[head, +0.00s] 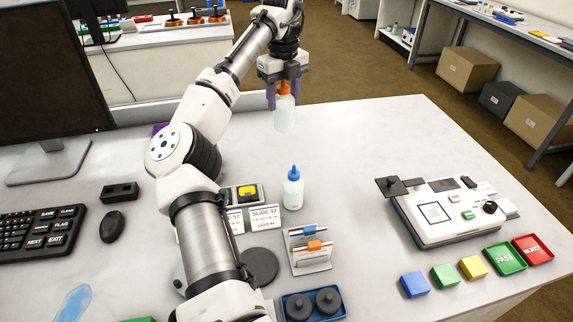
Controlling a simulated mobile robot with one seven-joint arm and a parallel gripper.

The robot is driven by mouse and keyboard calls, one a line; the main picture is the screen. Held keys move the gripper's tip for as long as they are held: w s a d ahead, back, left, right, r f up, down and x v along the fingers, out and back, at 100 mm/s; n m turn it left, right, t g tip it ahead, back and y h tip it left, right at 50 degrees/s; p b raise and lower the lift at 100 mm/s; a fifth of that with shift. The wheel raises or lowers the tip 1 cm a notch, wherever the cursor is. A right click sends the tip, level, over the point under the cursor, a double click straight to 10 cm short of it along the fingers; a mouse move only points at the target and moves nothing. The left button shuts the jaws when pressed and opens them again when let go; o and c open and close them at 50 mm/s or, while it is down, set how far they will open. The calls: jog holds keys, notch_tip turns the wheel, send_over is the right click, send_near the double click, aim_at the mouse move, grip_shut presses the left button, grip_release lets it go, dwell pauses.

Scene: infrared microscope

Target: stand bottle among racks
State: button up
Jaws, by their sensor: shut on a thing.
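My gripper (284,90) is shut on a translucent bottle with an orange cap (285,112). It holds the bottle upright by the cap, over the far part of the table (370,140). Whether the bottle's base touches the table is hard to tell. A second bottle with a blue cap (293,188) stands upright nearer on the table. A small rack with blue and orange clips (309,249) stands in front of the blue-capped bottle. My arm hides part of the table to the left of the rack.
Slide cards (263,217) stand left of the blue-capped bottle. A blue tray with dark round pieces (314,304) is at the front. An instrument (445,211), coloured blocks (414,284) and PASS (505,258) and REJECT (533,249) trays are at the right. The table between bottles and instrument is clear.

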aim_at(283, 117)
notch_tip(283, 117, down, 18)
jog(key=shift+p, duration=0.5)
jog(key=shift+f, duration=0.1)
jog(key=o, duration=1.2)
jog(key=shift+f, duration=0.1)
jog(key=shift+c, duration=0.2)
notch_tip(283, 117, up, 12)
jog(key=shift+r+b, duration=0.2)
jog(key=shift+b, duration=0.4)
